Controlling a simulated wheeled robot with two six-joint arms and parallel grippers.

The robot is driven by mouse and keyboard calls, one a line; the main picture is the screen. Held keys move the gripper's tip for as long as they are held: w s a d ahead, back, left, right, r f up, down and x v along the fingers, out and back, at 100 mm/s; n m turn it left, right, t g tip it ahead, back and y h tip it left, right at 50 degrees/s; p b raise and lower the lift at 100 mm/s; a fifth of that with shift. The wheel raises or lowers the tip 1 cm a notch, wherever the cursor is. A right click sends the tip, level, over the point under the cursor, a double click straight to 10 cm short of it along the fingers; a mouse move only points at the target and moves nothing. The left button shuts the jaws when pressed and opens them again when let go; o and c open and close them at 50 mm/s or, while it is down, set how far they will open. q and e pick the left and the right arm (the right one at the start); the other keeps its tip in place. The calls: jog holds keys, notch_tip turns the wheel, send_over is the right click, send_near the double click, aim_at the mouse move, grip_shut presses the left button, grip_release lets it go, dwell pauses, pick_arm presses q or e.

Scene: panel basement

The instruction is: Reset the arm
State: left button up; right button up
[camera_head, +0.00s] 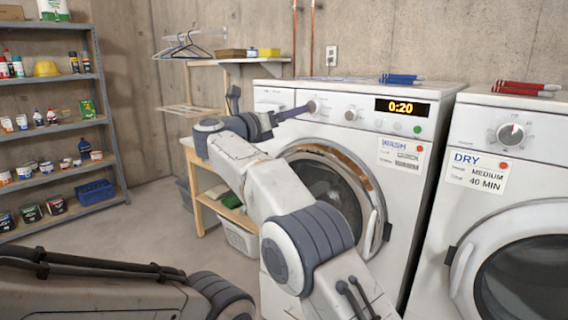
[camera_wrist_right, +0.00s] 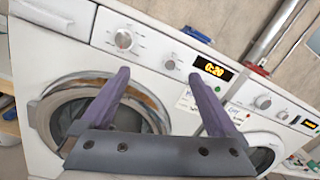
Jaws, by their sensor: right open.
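My right arm (camera_head: 275,195) rises from the lower right and reaches up and left across the front of the washer (camera_head: 400,165). My right gripper (camera_head: 296,111) is in front of the left part of the washer's control panel, its fingertips overlapping the area by the left knob (camera_head: 312,107) in the head view; contact cannot be told. In the right wrist view the gripper (camera_wrist_right: 158,76) has its purple fingers spread apart with nothing between them. My left arm (camera_head: 100,290) lies low at the bottom left; its gripper is out of view.
The washer display (camera_head: 402,107) reads 0:20. The round washer door (camera_head: 376,215) is partly hidden by my arm. The dryer (camera_head: 525,150) stands at right. Markers (camera_head: 402,79) lie on the washer. A shelf (camera_head: 60,130) stands at left, with bare floor (camera_head: 155,235) before it.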

jog(key=w+d+n+t+y, duration=0.45)
jog(key=n+y, duration=0.35)
jog(key=n, duration=0.9)
jog(key=s+d+f+n+g+y, duration=0.1)
jog(key=s+f+n+g+y, duration=0.15)
jog(key=f+n, duration=0.4)
jog(key=s+d+f+n+g+y, duration=0.1)
jog(key=s+f+n+y, duration=0.15)
jog(key=f+n, duration=0.4)
jog(key=s+d+f+n+g, duration=0.3)
jog(key=s+f+g, duration=0.1)
jog(key=s+f, duration=0.45)
jog(key=s+d+f+n+g, duration=0.35)
jog(key=s+f, duration=0.35)
jog(key=s, duration=0.3)
jog(key=s+d+f+n+g, duration=0.3)
jog(key=s+d+f, duration=0.1)
jog(key=s+f, duration=0.5)
jog(key=s+n+g, duration=0.1)
jog(key=s+g, duration=0.1)
jog(key=s, duration=0.5)
jog(key=s+a+r+n+g+p, duration=0.2)
jog(key=s+a+r+n+p, duration=0.5)
jog(key=s+a+r, duration=0.5)
jog(key=shift+s+a+r+g+y, duration=0.2)
jog(key=shift+s+a+g+y, duration=0.2)
jog(key=shift+s+a, duration=0.2)
